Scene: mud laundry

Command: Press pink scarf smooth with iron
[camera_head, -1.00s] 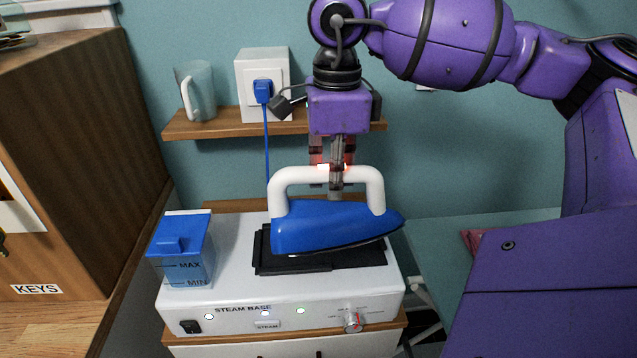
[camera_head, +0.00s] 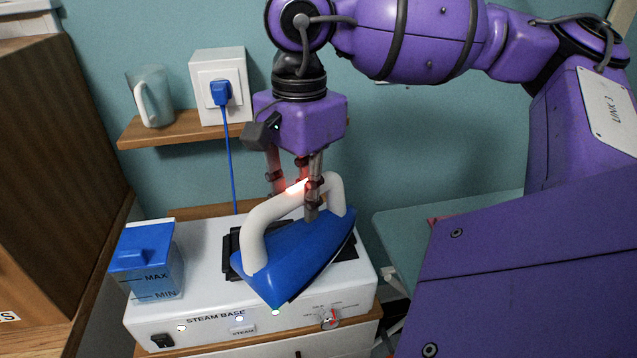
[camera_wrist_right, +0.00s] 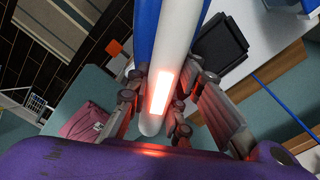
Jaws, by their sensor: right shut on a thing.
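The iron (camera_head: 300,252) has a blue body and a white arched handle. My right gripper (camera_head: 296,195) is shut on the handle from above. The iron is over the steam base, turned slantwise with one end toward the front; I cannot tell how high it hangs. The handle also shows between the fingers (camera_wrist_right: 160,95) in the right wrist view. The pink scarf (camera_wrist_right: 82,121) lies on a pale green board in that view, partly visible. In the head view my right arm hides most of the scarf. My left gripper is not in view.
The white steam base (camera_head: 205,240) has a dark rest pad (camera_wrist_right: 218,46) and a blue-lidded water tank (camera_head: 147,262). A shelf (camera_head: 170,132) with a clear jug (camera_head: 152,97) is behind, by a socket with a blue cord. The pale green board (camera_head: 400,228) is at right.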

